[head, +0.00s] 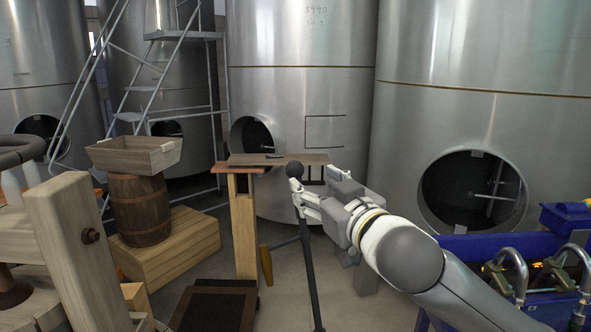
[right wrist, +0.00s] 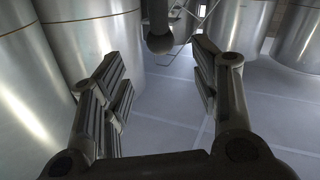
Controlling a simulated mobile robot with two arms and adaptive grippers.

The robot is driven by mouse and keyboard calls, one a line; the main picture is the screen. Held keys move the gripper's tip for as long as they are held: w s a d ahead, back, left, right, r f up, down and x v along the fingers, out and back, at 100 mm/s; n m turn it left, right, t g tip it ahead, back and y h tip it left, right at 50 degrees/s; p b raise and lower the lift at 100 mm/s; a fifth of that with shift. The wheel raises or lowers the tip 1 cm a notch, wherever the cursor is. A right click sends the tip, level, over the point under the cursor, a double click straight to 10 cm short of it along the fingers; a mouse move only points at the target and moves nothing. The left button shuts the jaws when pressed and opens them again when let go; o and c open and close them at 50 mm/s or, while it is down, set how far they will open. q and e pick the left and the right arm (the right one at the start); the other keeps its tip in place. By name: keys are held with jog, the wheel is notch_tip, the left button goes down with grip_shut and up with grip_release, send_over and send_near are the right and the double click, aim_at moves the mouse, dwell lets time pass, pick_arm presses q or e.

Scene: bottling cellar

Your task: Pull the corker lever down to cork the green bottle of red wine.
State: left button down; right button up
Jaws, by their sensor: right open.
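The corker lever is a thin dark rod (head: 308,260) with a black ball knob (head: 294,169) at its top, standing nearly upright in the head view. My right gripper (head: 298,193) is open, with its fingers at the rod just below the knob. In the right wrist view the knob (right wrist: 160,43) shows between and slightly beyond the tips of the two spread fingers; I cannot tell whether they touch it. The lower end of the lever and the corker body are out of view. I see no green bottle. My left gripper is not in view.
A wooden bench (head: 243,225) stands behind the lever. A blue machine (head: 480,258) with metal spouts is at the right. A barrel (head: 140,208) carries a wooden tub (head: 135,155) at the left, near a timber frame (head: 85,250). Steel tanks (head: 300,90) line the back.

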aim_at(299, 173)
jog(key=p+x, duration=0.3)
jog(key=x, duration=0.5)
jog(key=shift+w+a, duration=0.15)
jog(key=shift+w, duration=0.2)
jog(key=shift+p+x, duration=0.5)
jog(key=shift+x, duration=0.35)
jog(key=shift+c, duration=0.4)
jog(key=shift+f, duration=0.1)
grip_shut()
